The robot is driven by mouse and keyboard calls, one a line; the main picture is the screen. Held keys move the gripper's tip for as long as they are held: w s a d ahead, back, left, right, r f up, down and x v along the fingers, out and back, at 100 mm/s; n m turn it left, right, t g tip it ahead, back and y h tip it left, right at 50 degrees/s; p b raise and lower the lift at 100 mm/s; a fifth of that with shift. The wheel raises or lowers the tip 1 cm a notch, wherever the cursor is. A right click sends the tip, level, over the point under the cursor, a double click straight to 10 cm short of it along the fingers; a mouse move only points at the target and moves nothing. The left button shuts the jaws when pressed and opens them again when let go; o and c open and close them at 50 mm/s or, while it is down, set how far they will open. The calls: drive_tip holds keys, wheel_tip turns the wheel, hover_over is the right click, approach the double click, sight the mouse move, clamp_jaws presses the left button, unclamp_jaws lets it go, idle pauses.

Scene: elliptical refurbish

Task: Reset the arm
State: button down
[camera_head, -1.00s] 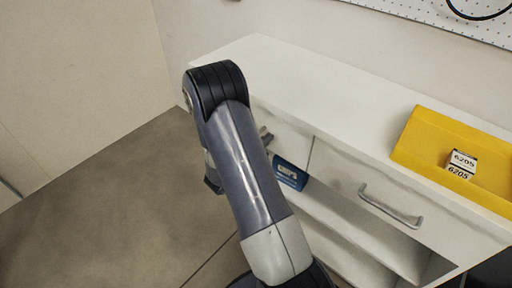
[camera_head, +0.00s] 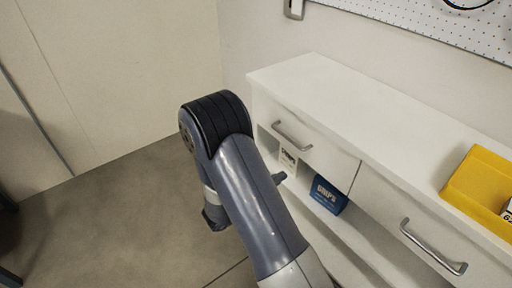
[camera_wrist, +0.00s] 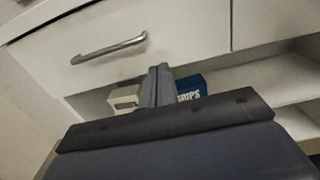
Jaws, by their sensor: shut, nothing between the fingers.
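My arm rises from the lower middle of the head view and bends at a dark elbow joint beside the white cabinet (camera_head: 330,90). In the wrist view my gripper (camera_wrist: 159,70) points at the cabinet front. Its two fingers are together, with nothing between them. In the head view the gripper is mostly hidden behind my arm. A closed drawer with a metal handle (camera_wrist: 108,48) lies ahead of the fingers. A blue box marked "GRIPS" (camera_head: 328,195) and a small white box (camera_head: 288,160) stand on the shelf below the drawers.
A yellow bin (camera_head: 478,182) with a white labelled box stands on the cabinet top at right. A second closed drawer has a handle (camera_head: 433,247). A pegboard (camera_head: 430,25) hangs on the back wall. The floor (camera_head: 110,220) left of my arm is clear.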

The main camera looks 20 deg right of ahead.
sight(317, 153)
idle(0.3)
drive_tip(key=x, duration=1.4)
drive_tip(key=shift+s+r, duration=0.1)
